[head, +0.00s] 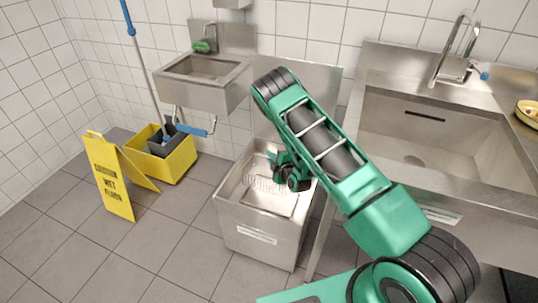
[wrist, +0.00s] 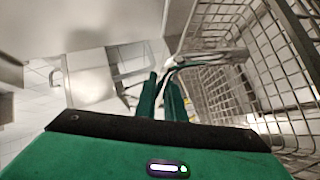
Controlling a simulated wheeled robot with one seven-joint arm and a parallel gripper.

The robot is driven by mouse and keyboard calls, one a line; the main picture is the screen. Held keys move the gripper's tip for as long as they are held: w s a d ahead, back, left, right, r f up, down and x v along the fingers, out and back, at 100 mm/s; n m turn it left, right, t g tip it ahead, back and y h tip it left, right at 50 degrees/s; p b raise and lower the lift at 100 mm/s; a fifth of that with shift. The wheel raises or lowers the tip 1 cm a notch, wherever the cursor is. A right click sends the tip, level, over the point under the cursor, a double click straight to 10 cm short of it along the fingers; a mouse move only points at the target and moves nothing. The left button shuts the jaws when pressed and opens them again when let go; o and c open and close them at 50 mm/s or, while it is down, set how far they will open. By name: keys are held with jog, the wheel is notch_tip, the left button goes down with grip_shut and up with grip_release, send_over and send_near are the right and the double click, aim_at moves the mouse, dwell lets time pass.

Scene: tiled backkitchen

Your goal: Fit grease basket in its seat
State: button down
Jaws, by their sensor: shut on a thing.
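The grease basket, a wire mesh basket (wrist: 228,92), fills the right of the wrist view. In the head view, part of its wire (head: 262,183) shows inside the open steel box (head: 254,233) on the floor. My gripper (wrist: 166,100) is shut on the basket near its upper edge or handle; the exact grip is blurred. In the head view my gripper (head: 279,163) is over the box, at its right rear. My wrist hides part of the basket. Whether the basket rests on its seat inside the box cannot be told.
A steel sink (head: 410,140) stands right of the box and a hand basin (head: 205,85) hangs behind it on the left. A yellow wet-floor sign (head: 110,180) and a yellow mop bucket (head: 170,165) stand left. The floor in front is clear.

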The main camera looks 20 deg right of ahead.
aim_at(269, 174)
jog(key=shift+f, duration=6.25)
jog(key=shift+s+f, duration=0.15)
jog(key=shift+s, duration=0.05)
jog(key=shift+d, duration=0.25)
jog(key=shift+w+d+f, duration=0.2)
jog(key=shift+w+r, duration=0.15)
jog(key=shift+w+r, duration=0.1)
jog(key=shift+w, duration=0.05)
